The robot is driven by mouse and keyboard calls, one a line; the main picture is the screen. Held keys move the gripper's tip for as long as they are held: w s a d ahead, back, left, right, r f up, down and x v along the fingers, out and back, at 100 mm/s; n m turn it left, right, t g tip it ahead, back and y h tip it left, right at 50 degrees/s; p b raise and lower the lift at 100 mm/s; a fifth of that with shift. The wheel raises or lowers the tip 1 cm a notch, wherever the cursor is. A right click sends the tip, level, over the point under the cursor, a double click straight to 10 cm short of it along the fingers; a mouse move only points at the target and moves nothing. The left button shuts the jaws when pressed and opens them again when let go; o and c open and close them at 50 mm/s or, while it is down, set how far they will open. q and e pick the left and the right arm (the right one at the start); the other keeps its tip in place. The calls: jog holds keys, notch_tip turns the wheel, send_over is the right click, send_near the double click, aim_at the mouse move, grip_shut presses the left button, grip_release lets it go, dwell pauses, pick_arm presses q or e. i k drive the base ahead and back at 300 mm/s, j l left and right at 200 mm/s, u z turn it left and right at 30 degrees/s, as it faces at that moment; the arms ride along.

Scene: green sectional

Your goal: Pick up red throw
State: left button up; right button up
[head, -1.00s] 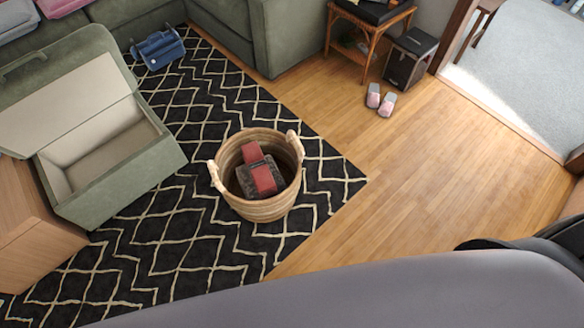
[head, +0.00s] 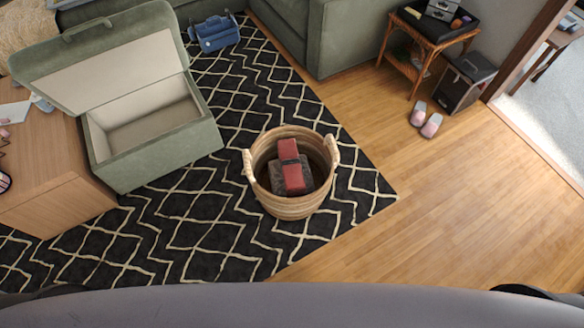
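A folded red throw (head: 290,167) with a dark band across it lies inside a round woven basket (head: 291,206) with two handles. It rests on a dark grey-brown folded item (head: 306,185) in the basket. The basket stands on the black patterned rug, near the rug's right edge. Neither of my grippers shows in the head view. My own body fills the bottom edge of the picture.
An open green storage ottoman (head: 157,154) stands left of the basket, beside a wooden table (head: 45,180). A blue caddy (head: 215,35) sits on the rug at the back. Pink slippers (head: 431,126) lie on the wood floor. The floor right of the basket is clear.

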aim_at(290, 162)
jog(key=i+j+z, duration=0.4)
jog(key=i+j, duration=0.15)
jog(key=j, duration=0.25)
jog(key=i+j+z, duration=0.2)
jog(key=j, duration=0.3)
jog(key=i+l, duration=0.05)
